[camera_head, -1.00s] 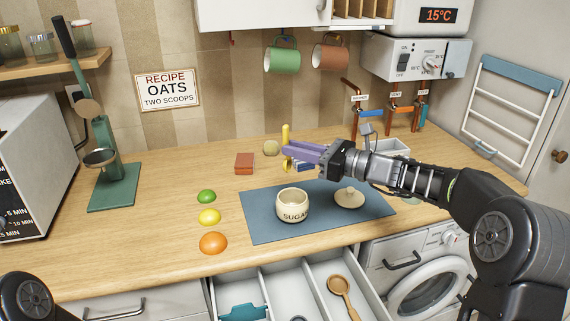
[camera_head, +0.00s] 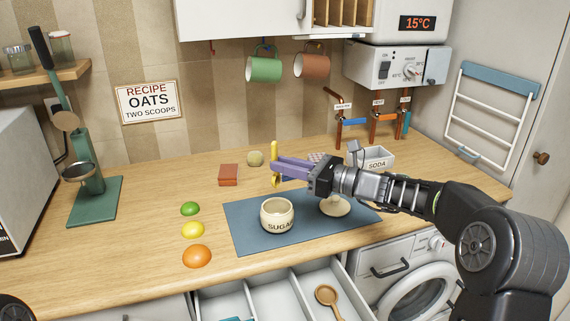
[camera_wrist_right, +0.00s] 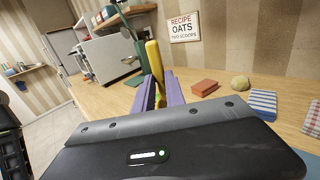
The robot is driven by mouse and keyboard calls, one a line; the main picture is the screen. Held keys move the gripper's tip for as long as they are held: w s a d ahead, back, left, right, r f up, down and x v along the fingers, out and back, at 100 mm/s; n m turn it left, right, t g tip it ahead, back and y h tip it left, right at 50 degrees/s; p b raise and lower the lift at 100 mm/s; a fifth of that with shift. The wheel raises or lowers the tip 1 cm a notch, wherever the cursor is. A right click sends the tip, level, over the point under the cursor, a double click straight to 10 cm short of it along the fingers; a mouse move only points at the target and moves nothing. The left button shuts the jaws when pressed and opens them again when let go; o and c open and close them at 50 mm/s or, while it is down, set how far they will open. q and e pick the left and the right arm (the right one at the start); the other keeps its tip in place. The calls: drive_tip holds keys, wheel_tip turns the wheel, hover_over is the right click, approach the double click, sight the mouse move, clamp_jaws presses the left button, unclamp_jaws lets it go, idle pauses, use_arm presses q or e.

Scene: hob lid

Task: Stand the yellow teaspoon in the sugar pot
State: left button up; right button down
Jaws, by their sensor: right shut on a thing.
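The cream sugar pot (camera_head: 277,217) stands open and upright on a blue-grey mat (camera_head: 243,232). Its lid (camera_head: 335,207) lies on the mat to the right of it. My right gripper (camera_head: 278,172) is shut on the yellow teaspoon (camera_head: 274,151), which is roughly upright between the purple fingers. In the head view they appear just beyond the pot; the exact height is hard to tell. In the right wrist view the yellow teaspoon (camera_wrist_right: 154,62) rises between the fingertips, leaning slightly. Only a black part of my left arm shows at the lower left corner; its gripper is out of view.
A lime (camera_head: 190,208), lemon (camera_head: 192,230) and orange (camera_head: 196,256) lie left of the mat. A red-brown block (camera_head: 228,175) and a round beige thing (camera_head: 255,158) lie behind. A soda tub (camera_head: 379,155) stands behind my right arm. An open drawer below holds a wooden spoon (camera_head: 327,297).

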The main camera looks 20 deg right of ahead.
drive_tip(key=shift+f+b, duration=3.35)
drive_tip(key=shift+f, duration=1.4)
drive_tip(key=c, duration=1.3)
unclamp_jaws()
drive_tip(key=v, duration=0.8)
drive_tip(key=shift+b, duration=0.3)
